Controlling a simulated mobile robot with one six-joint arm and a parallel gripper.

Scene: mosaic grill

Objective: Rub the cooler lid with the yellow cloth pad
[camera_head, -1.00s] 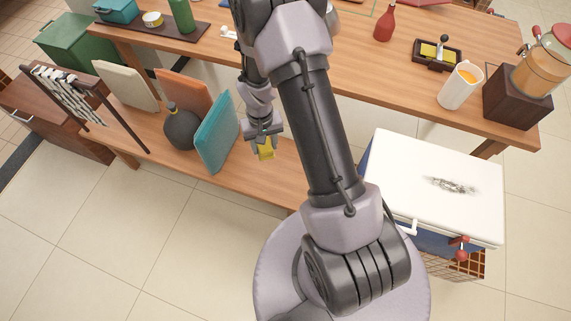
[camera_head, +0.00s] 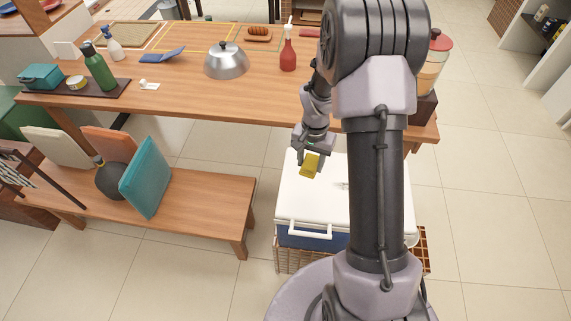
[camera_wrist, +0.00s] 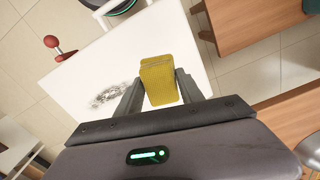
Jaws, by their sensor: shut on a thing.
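My gripper (camera_head: 312,160) is shut on the yellow cloth pad (camera_head: 311,166), which also shows between the fingers in the wrist view (camera_wrist: 159,80). The cooler has a white lid (camera_head: 306,205) and a blue body with a white front handle. My gripper and the pad are over the lid's left part in the head view; I cannot tell how far above it. A dark smudge (camera_wrist: 108,95) lies on the lid, left of the pad in the wrist view.
A wooden table (camera_head: 180,103) stands behind the cooler, with a metal dome (camera_head: 226,62), a red bottle (camera_head: 288,50) and a green bottle (camera_head: 99,68) on it. A low wooden bench (camera_head: 205,205) with cushions (camera_head: 146,178) is at left. Open tiled floor lies in front.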

